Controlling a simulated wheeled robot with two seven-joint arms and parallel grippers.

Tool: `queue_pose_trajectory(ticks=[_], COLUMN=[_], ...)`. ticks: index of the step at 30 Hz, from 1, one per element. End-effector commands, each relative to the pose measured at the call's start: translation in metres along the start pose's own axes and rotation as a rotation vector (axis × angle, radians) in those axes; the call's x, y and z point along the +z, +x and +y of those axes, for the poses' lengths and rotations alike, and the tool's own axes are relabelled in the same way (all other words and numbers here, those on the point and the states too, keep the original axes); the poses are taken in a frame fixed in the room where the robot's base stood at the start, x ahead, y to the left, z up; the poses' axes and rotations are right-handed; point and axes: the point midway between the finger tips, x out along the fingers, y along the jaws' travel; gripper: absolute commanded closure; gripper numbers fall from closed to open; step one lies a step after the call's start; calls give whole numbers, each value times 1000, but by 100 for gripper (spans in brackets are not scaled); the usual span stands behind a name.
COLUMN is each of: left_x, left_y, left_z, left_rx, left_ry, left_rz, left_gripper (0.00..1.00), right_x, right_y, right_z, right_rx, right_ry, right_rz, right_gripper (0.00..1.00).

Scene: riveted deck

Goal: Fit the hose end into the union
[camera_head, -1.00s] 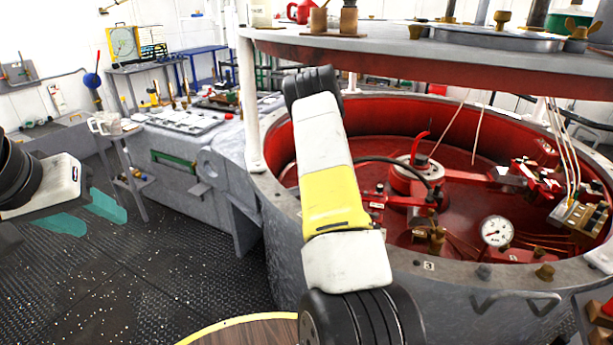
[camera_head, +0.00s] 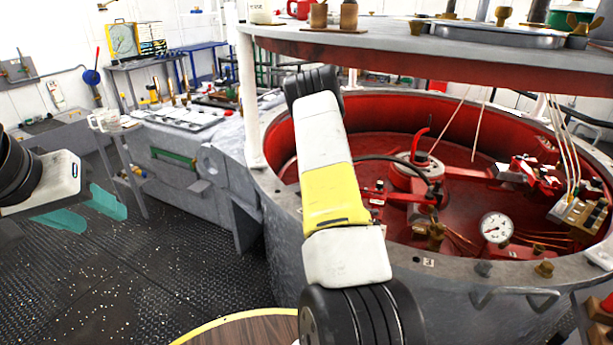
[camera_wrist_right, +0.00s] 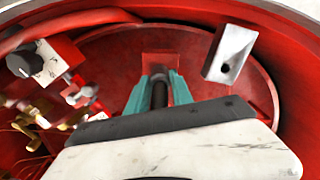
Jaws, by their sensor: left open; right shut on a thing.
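My right arm reaches over the rim of the round red tub. Its gripper (camera_wrist_right: 160,92) is hidden behind the arm in the head view. In the right wrist view its teal fingers are shut on a dark cylindrical piece, the hose end (camera_wrist_right: 160,95). A red block (camera_wrist_right: 161,65) shows just beyond the fingertips; I cannot tell whether it is the union or whether the hose end touches it. A black hose (camera_head: 405,159) curves out from behind my arm in the head view. My left gripper (camera_head: 85,209) is open and empty over the dark floor at the left.
The tub (camera_head: 290,190) holds a pressure gauge (camera_head: 496,228), brass fittings (camera_head: 435,236) and red pipework. A grey block with a hole (camera_wrist_right: 230,54) shows at the right in the wrist view. A thick lid (camera_head: 430,62) hangs above the tub. A small cart (camera_head: 130,165) stands beyond my left gripper.

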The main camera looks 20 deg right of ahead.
Motion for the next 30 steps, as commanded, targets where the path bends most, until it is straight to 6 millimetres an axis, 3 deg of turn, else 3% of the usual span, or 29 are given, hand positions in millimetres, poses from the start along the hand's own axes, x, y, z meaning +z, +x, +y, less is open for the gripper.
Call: queue_pose_trajectory(ticks=[20,21,24,30], left_x=[0,0,0,0], left_y=[0,0,0,0], left_z=[0,0,0,0], left_rx=[0,0,0,0], left_ry=[0,0,0,0], left_rz=[0,0,0,0], left_gripper=[52,52,52,52], right_x=[0,0,0,0], right_y=[6,6,6,6], right_z=[0,0,0,0], right_rx=[0,0,0,0], right_ry=[0,0,0,0], right_rz=[1,1,1,1], right_gripper=[100,67,47,47])
